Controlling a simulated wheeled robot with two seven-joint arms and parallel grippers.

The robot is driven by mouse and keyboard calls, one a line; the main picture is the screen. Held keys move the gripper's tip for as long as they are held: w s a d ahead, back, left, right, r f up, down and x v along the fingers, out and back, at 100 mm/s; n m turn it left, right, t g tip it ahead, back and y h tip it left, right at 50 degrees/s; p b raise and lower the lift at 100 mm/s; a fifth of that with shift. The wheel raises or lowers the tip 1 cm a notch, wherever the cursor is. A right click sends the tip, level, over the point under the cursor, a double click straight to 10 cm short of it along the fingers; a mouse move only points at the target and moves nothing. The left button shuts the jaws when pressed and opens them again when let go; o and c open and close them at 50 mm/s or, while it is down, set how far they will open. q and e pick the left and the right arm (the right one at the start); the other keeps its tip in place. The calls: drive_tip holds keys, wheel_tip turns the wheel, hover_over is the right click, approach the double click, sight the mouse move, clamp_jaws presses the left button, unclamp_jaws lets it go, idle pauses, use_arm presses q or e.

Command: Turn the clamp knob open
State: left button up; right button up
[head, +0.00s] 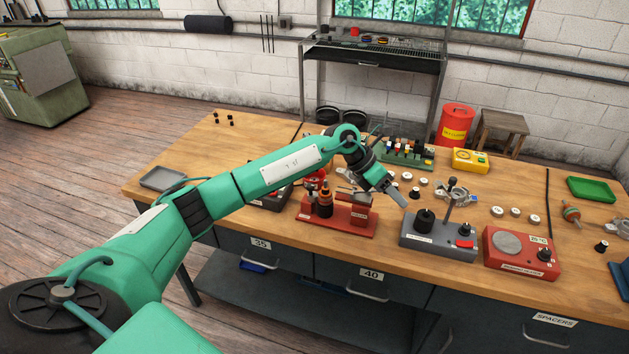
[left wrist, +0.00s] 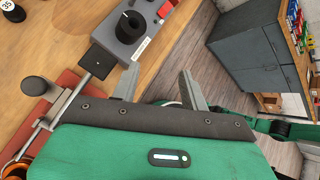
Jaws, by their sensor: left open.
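A red fixture (head: 337,219) stands near the front edge of the bench. It has an upright dark knob or handle (head: 325,207) and a red block. In the left wrist view a round black knob (left wrist: 36,86) and a metal rod show at the left, by the red base. A grey box (head: 437,238) with a black knob (head: 424,220) stands to the right; the knob also shows in the left wrist view (left wrist: 130,24). I cannot tell which is the clamp knob. My left gripper (head: 397,194) is open and empty, above the bench between fixture and box.
A red box with a round grey plate (head: 507,243) stands right of the grey box. White round parts (head: 514,212) and a green rack (head: 407,153) lie behind. A grey tray (head: 163,177) sits at the left end. Bare wood lies around the tray.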

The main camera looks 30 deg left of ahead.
use_arm(q)
drive_tip(key=w+a+r+y, duration=0.15)
drive_tip(key=a+y, duration=0.25)
drive_tip(key=a, duration=0.7)
wheel_tip(320, 180, up, 5)
drive_tip(key=g+y, duration=0.3)
drive_tip(key=y, duration=0.2)
hover_over(311, 185)
drive_tip(key=shift+n, duration=0.4)
wheel_tip(311, 185, down, 12)
drive_tip(key=p, duration=0.4)
drive_tip(key=shift+a+f+p, duration=0.1)
drive_tip(key=shift+f+p, duration=0.1)
drive_tip(key=shift+p, duration=0.2)
drive_tip(key=shift+f, duration=0.6)
use_arm(e)
drive_tip(key=r, duration=0.5)
drive_tip(key=shift+a, duration=0.2)
drive_tip(key=shift+a, duration=0.1)
use_arm(q)
clamp_jaws()
use_arm(e)
drive_tip(key=shift+a, duration=0.2)
